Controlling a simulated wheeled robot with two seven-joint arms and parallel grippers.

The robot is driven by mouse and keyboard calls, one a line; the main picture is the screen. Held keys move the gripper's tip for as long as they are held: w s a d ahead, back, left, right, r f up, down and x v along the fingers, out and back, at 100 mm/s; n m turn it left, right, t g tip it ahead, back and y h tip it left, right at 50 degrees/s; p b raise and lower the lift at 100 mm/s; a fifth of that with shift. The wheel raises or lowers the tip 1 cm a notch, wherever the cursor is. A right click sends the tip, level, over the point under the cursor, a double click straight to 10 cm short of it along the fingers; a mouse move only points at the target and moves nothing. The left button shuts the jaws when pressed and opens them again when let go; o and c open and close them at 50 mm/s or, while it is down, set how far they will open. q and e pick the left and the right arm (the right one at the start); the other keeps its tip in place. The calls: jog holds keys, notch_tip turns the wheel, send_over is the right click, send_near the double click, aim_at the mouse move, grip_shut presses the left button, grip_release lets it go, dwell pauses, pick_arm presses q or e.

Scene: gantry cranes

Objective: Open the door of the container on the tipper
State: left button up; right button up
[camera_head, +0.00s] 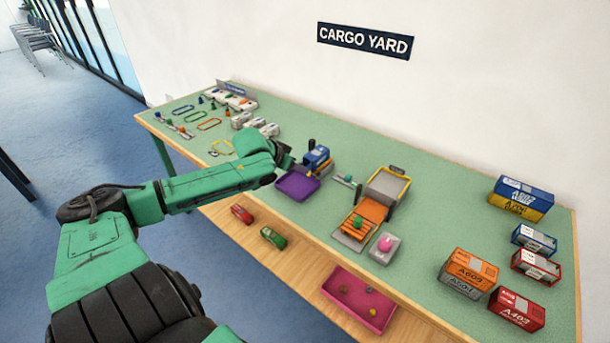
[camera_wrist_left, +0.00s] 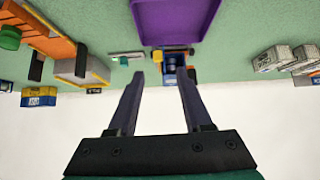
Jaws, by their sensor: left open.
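A small blue unit (camera_head: 317,155) with dark and orange parts, seemingly the container on its tipper, stands behind a purple tray (camera_head: 297,186) on the green table. Its door is too small to make out. My left gripper (camera_head: 299,167) reaches in from the left, close to the unit's left side. In the left wrist view, my left gripper (camera_wrist_left: 160,73) is open with nothing held. The blue unit (camera_wrist_left: 171,68) shows near the tips, by the right finger; contact cannot be told. The purple tray (camera_wrist_left: 175,20) lies beyond it. My right gripper is out of view.
A small green-knobbed lever (camera_head: 347,180) stands right of the unit. Further right are a yellow-framed grey box with an orange ramp (camera_head: 371,211) and a pink-knobbed block (camera_head: 385,249). Several marked containers (camera_head: 520,197) fill the table's right end. Small toy cars (camera_head: 272,238) sit on the lower shelf.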

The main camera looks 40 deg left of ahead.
aim_at(316, 158)
pick_arm(q)
jog(key=x, duration=0.6)
jog(key=shift+w+d+f+b, duration=0.1)
jog(key=shift+w+f+b, duration=0.05)
jog(key=shift+w+b, duration=0.2)
jog(key=shift+s, duration=0.1)
grip_shut()
